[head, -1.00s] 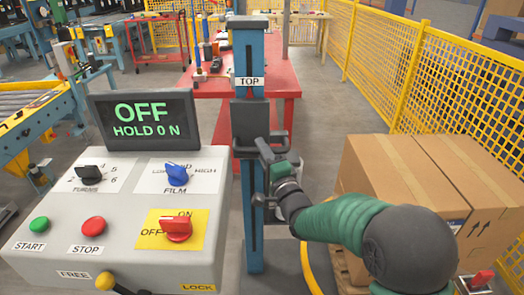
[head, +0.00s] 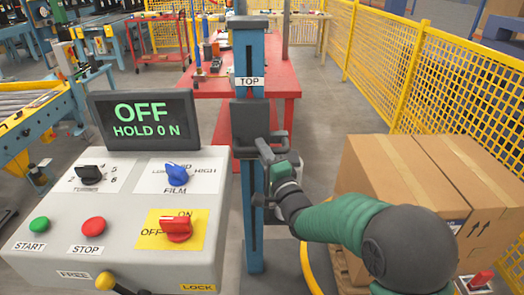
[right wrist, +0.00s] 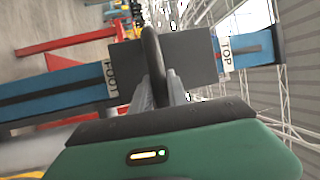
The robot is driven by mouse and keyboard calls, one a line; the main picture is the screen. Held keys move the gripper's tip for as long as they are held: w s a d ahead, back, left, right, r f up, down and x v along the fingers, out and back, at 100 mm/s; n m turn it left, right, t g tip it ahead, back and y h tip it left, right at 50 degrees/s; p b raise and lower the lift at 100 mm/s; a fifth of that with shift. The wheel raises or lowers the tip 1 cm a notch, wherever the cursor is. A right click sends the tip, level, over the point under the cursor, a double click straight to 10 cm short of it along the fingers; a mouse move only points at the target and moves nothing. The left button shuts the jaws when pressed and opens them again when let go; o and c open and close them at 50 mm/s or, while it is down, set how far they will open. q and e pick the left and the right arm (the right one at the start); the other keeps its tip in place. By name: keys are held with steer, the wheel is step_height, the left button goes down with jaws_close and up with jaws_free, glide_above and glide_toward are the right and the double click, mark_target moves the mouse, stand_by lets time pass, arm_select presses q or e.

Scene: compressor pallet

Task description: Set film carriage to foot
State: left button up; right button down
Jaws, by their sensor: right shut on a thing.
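The film carriage (head: 250,118) is a dark grey block with a bar handle, on a blue upright mast (head: 252,225). It sits below the TOP label (head: 249,82). In the right wrist view the carriage (right wrist: 187,62) lies between the FOOT label (right wrist: 111,80) and the TOP label (right wrist: 227,54). My right gripper (head: 272,155) is shut on the carriage handle; its fingers (right wrist: 158,88) close around the dark bar in the wrist view. The FOOT label is hidden or out of sight in the head view. My left gripper is not in view.
A control box (head: 120,215) at left has a screen (head: 143,118) reading OFF, HOLD 0 N. A yellow-knobbed lever (head: 105,281) is near FREE. Cardboard boxes (head: 400,175) stand at right before a yellow mesh fence (head: 440,90). A red table (head: 285,90) is behind the mast.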

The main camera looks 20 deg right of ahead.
steer(key=shift+f, duration=0.25)
step_height(320, 180, down, 25)
steer(key=b, duration=1.5)
steer(key=shift+s+f, duration=0.1)
steer(key=shift+f, duration=0.1)
steer(key=c, duration=1.3)
jaws_free()
steer(key=p+v, duration=0.4)
steer(key=v, duration=1.2)
steer(key=shift+s+p, duration=0.3)
steer(key=shift+s, duration=0.05)
steer(key=shift+f, duration=0.15)
